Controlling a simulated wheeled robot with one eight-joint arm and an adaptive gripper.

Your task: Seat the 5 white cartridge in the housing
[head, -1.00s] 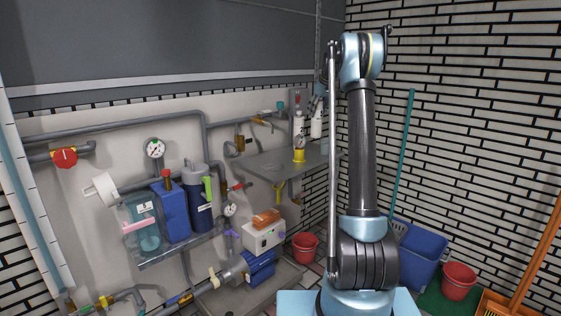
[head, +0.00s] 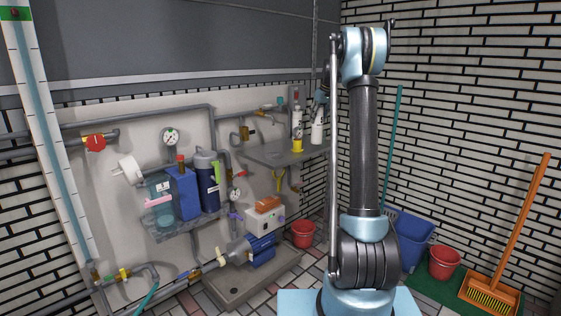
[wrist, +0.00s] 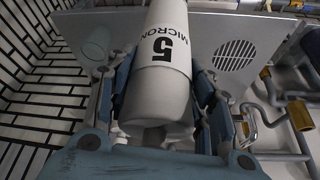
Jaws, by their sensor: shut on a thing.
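The white cartridge (wrist: 160,75), printed "5 MICRON", is held between the fingers of my gripper (wrist: 165,125) in the wrist view. In the head view the cartridge (head: 317,132) hangs roughly upright below my gripper (head: 320,99), in front of the grey shelf's right end. On the wall rack at left stand a clear teal vessel (head: 160,188), a blue vessel (head: 184,193) and a dark blue canister (head: 207,187). I cannot tell for sure which one is the housing.
The grey shelf (head: 265,154) carries a white bottle (head: 297,122) and a yellow cup (head: 297,146). Pipes and gauges line the wall. A blue pump (head: 258,248) is low down. Red buckets (head: 445,262), a blue bin (head: 413,240) and an orange broom (head: 515,225) stand right.

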